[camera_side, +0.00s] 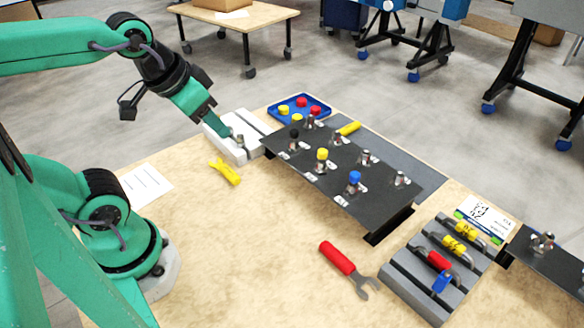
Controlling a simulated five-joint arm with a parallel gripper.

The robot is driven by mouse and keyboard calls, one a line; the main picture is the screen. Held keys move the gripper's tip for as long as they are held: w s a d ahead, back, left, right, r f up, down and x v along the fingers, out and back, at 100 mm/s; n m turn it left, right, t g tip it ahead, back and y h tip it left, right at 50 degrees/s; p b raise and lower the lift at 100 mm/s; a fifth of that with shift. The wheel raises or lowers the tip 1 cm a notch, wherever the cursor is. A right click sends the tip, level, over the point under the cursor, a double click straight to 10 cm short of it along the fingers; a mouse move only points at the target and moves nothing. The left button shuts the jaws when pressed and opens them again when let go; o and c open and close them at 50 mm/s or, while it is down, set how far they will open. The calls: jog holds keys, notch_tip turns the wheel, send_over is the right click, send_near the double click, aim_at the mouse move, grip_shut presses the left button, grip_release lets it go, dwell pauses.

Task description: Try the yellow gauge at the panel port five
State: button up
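Two yellow gauge-like pieces with dark markings lie in slots of the grey rack at the lower right, the upper yellow piece (466,230) and the lower yellow piece (453,245). I cannot tell which is the gauge. The dark panel (345,200) stands raised in the middle, with several metal ports; black, yellow and blue caps sit on some. Its port numbers are too small to read, so port five cannot be singled out. My gripper (226,133) points down at the white block (236,152), beside a small metal fitting. Its fingers are too small to tell open from shut.
The grey rack (405,287) also holds a red piece and a blue piece. A red wrench (343,264) and a yellow tool (225,172) lie on the wooden table. A blue tray (317,114) of caps stands behind the panel. A second dark panel (553,264) is at right.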

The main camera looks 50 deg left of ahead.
jog(key=shift+o, duration=0.2)
jog(key=shift+o, duration=0.6)
jog(key=m+g, duration=0.5)
jog(key=m, duration=1.2)
send_over(227, 168)
jog(key=f, duration=1.6)
jog(key=shift+s+d+f, duration=0.1)
jog(key=shift+d, duration=0.15)
jog(key=shift+a+f+m+g, duration=0.3)
jog(key=shift+f+m, duration=0.1)
jog(key=shift+m, duration=0.1)
jog(key=shift+f, duration=0.25)
jog(key=shift+f, duration=3)
